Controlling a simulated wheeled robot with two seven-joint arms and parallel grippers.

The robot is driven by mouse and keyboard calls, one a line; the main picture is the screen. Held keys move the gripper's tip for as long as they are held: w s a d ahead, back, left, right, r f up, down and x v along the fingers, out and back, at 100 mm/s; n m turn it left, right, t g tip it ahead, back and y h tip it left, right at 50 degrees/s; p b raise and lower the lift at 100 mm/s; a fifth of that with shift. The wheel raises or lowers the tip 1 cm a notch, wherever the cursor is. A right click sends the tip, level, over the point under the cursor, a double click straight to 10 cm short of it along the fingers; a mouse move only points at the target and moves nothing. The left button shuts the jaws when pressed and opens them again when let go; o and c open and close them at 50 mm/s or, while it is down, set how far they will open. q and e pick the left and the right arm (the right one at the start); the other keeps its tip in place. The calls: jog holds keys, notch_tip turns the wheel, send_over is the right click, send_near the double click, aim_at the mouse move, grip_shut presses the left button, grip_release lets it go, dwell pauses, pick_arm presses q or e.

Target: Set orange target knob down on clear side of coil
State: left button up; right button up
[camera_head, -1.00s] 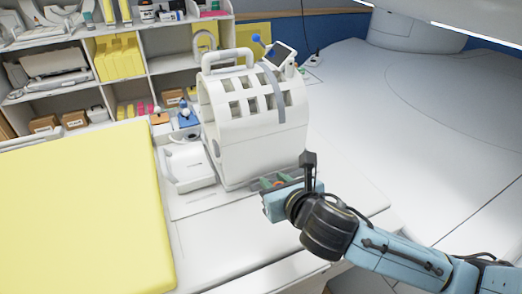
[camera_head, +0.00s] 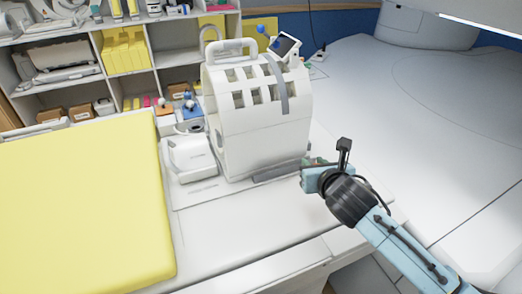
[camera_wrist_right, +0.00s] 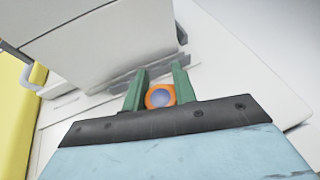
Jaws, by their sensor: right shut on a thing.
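The orange target knob (camera_wrist_right: 160,97), with a bluish round centre, sits between the two green fingers of my right gripper (camera_wrist_right: 159,84) in the right wrist view. The gripper is shut on it. In the head view my right gripper (camera_head: 309,164) is beside the lower right corner of the white coil (camera_head: 262,137), low over the white bed surface; the knob is hidden there. The coil is a slotted, arched housing with a top handle, and it also shows in the right wrist view (camera_wrist_right: 105,40). My left gripper is not in view.
A yellow pad (camera_head: 80,215) covers the left. A small white box (camera_head: 190,153) stands left of the coil. Shelves (camera_head: 125,88) with boxes are at the back left. The white surface in front of the coil (camera_head: 235,220) is clear, as is the surface at right.

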jog(key=b, duration=0.2)
send_over(307, 199)
notch_tip(307, 199, down, 6)
jog(key=shift+w+r, duration=0.1)
jog(key=shift+f+b, duration=0.3)
jog(key=shift+f, duration=1.8)
jog(key=shift+f, duration=0.1)
jog(key=o, duration=1)
jog(key=p+v, duration=0.2)
jog(key=v, duration=1)
